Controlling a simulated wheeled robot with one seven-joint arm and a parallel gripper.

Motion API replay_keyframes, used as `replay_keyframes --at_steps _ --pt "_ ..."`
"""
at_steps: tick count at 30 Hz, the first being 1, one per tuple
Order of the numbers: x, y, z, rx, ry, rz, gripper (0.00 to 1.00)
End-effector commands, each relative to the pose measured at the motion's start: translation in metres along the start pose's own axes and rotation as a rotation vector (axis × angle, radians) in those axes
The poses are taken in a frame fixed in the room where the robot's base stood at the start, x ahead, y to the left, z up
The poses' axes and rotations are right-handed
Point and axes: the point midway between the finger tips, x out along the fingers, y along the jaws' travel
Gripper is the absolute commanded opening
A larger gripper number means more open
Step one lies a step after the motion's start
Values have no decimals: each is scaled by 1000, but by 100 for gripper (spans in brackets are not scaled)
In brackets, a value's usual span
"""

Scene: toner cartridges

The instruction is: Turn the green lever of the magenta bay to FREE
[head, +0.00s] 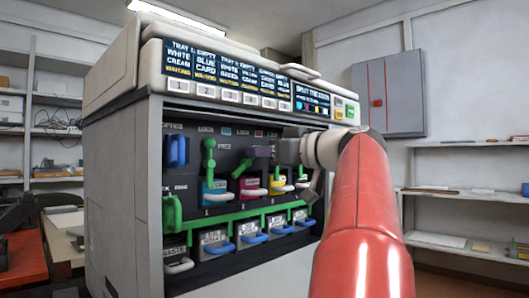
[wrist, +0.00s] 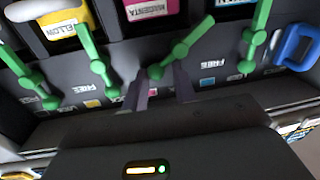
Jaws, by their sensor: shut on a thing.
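The magenta bay holds a cartridge with a magenta front (head: 248,186), which also shows upside down in the wrist view (wrist: 150,10). Its green lever (wrist: 181,48) is slanted, with its knob end between my fingers. In the head view the lever (head: 243,166) is tilted and partly covered by my gripper (head: 259,151). In the wrist view my gripper (wrist: 163,82) is shut on the lever's knob end. Whether the lever points exactly at a mark cannot be told.
The cyan bay's green lever (head: 209,156) stands upright to the left, and the yellow bay's lever (head: 277,172) is to the right, close to my arm. A blue handle (head: 175,151) is at the far left. Blue-handled bins (head: 252,232) line the row below a green rail.

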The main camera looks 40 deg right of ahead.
Motion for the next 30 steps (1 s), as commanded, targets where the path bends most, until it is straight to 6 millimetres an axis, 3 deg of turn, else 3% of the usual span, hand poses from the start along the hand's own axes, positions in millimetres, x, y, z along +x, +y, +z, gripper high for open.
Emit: replay_keyframes --at_steps 18,30 --pt "0 5 20 371 26 -1 5" --pt "0 7 24 500 40 3 5"
